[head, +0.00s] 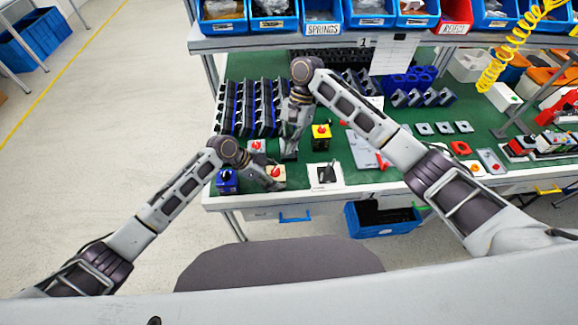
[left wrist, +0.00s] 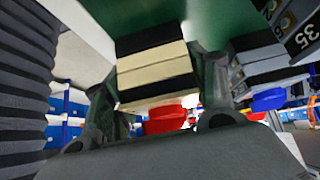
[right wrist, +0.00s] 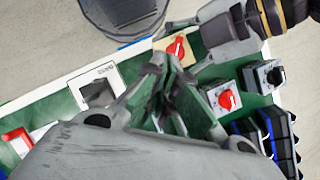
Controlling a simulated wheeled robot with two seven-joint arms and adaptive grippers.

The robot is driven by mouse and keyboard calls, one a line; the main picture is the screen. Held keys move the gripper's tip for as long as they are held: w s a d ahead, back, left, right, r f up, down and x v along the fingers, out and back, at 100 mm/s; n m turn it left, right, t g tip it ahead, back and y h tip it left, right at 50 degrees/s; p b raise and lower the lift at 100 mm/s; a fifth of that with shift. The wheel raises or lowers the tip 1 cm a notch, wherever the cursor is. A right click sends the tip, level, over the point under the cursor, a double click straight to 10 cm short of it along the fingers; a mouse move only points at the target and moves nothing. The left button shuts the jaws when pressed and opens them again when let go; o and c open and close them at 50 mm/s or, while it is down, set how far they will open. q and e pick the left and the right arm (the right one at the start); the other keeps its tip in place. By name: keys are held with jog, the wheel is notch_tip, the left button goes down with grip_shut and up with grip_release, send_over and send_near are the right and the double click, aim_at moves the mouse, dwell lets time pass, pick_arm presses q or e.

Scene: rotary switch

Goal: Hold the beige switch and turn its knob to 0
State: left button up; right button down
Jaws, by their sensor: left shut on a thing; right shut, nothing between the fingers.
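The beige switch (head: 279,172) with a red knob sits near the front edge of the green table. In the left wrist view its beige and black layered body (left wrist: 155,72) is between my left fingers, with red showing below it. My left gripper (head: 273,183) is shut on the switch body from the front left. In the right wrist view the beige switch's red knob (right wrist: 178,48) faces up; I cannot read its setting. My right gripper (head: 289,155) points down behind the switch, shut and empty. Its fingertips (right wrist: 171,72) appear close to the switch but apart from the knob.
A white switch with a red knob (right wrist: 228,99) stands behind, and a blue switch (head: 227,181) stands left. Racks of dark parts (head: 250,108) fill the back left.

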jog(key=s+d+f+h, duration=0.1)
jog(key=s+d+f, duration=1)
jog(key=s+d, duration=0.1)
jog(key=w+a+r+n+t+y, duration=0.1)
jog(key=a+r+n+t, duration=0.2)
jog(key=r+n, duration=0.3)
jog(key=w+a+r+n+t, duration=0.2)
jog(key=r+n, duration=0.4)
jog(key=n, duration=0.6)
jog(key=shift+w+a+n+t+y, duration=0.2)
jog(key=shift+a+n+t+y, duration=0.15)
jog(key=shift+a+t, duration=0.5)
jog(key=shift+d, duration=0.15)
jog(key=shift+f, duration=0.2)
